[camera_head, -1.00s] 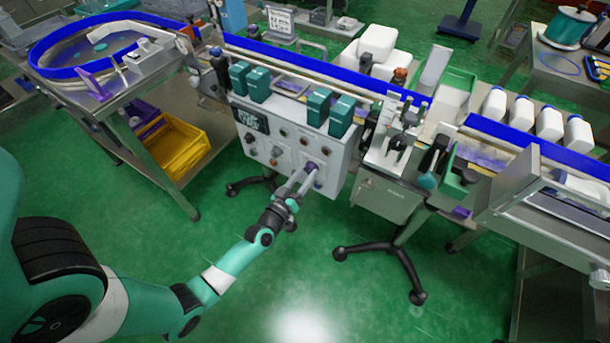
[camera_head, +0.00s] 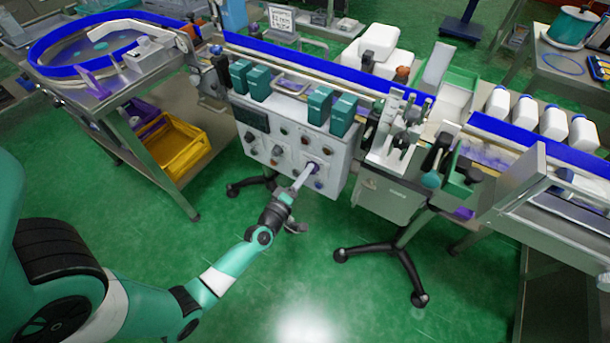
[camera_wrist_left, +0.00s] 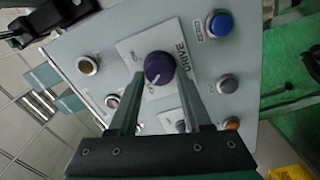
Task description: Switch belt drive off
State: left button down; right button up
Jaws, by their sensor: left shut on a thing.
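The drive knob (camera_wrist_left: 158,68) is a dark purple dial on a light plate marked DRIVE in the left wrist view. A white pointer line on it aims to the lower left; the small lettering there is too blurred to read surely. My left gripper (camera_head: 306,174) reaches the front of the grey control panel (camera_head: 338,160) in the head view. Its two fingers are shut on the knob, one on each side. The panel's display (camera_head: 250,117) is dark. The right gripper is not in view.
A blue button (camera_wrist_left: 220,24), a grey button (camera_wrist_left: 228,84) and an orange button (camera_wrist_left: 232,124) lie close beside the knob. Teal boxes (camera_head: 342,115) top the panel. The green floor (camera_head: 370,300) in front is mostly clear, apart from a wheeled stand (camera_head: 405,270).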

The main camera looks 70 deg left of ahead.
pick_arm(q)
jog(key=shift+n, duration=0.9)
jog(key=shift+c, duration=1.7)
grip_release()
jog(key=v, duration=1.1)
jog(key=shift+s+d+p, duration=0.2)
jog(key=shift+s+p, duration=0.05)
jog(key=shift+p, duration=0.1)
